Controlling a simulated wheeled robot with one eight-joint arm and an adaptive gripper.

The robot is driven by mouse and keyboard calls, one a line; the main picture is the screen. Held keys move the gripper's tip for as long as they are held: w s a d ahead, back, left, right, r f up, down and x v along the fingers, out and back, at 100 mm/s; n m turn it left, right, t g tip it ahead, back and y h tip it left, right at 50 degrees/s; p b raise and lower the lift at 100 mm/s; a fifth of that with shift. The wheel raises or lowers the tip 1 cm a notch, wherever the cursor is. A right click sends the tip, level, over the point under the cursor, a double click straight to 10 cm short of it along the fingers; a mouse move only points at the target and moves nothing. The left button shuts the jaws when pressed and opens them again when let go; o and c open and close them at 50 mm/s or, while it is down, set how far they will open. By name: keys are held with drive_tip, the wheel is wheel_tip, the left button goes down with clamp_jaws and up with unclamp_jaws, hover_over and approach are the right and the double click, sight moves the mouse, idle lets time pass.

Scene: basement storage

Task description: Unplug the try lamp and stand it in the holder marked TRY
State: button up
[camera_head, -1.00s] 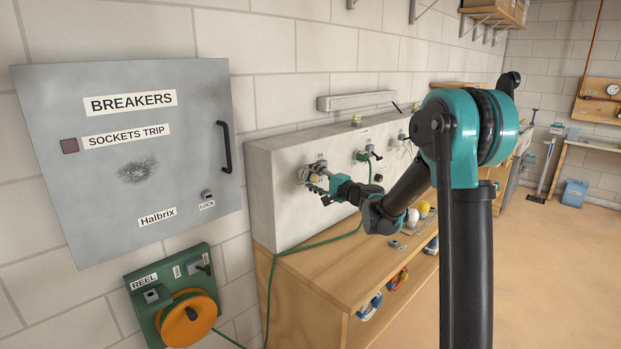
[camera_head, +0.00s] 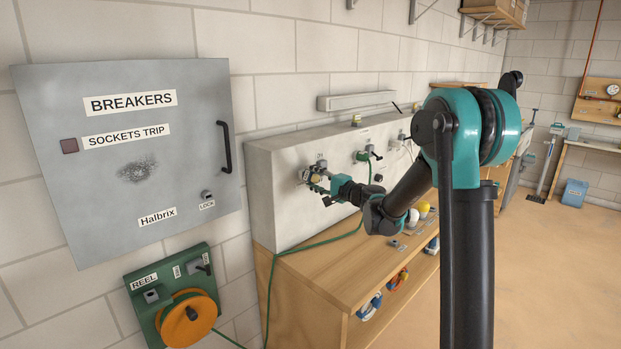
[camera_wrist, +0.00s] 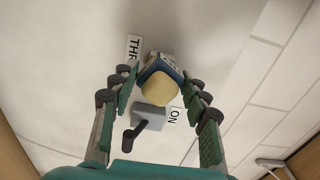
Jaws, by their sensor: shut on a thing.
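My gripper (camera_wrist: 160,98) is at the left part of the pale box's front face, its green-padded fingers shut on a small lamp. In the wrist view the lamp (camera_wrist: 160,88) has a pale yellow dome and a blue-and-white body. It is at or close to the face; whether it is still seated in a socket cannot be told. In the head view my gripper (camera_head: 318,181) largely covers it. A label starting THR and a label ON lie beside it in the wrist view. No TRY marking is readable in either view.
The pale box (camera_head: 272,195) stands on a wooden bench (camera_head: 315,280). A dark lever (camera_wrist: 134,134) lies close to my fingers. A green plug (camera_head: 362,156) with a cable is farther right. A yellow-topped item (camera_head: 357,121) stands on the box. The orange reel (camera_head: 187,318) is lower left.

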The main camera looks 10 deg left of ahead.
sight(317, 179)
drive_tip(key=shift+s+d, duration=0.3)
drive_tip(key=shift+d, duration=0.1)
idle(0.3)
drive_tip(key=shift+v, duration=1.15)
drive_tip(key=shift+x, duration=1.95)
drive_tip(key=o, duration=1.5)
drive_tip(key=shift+c, duration=0.2)
drive_tip(key=v, duration=0.9)
drive_tip(key=shift+s, duration=0.1)
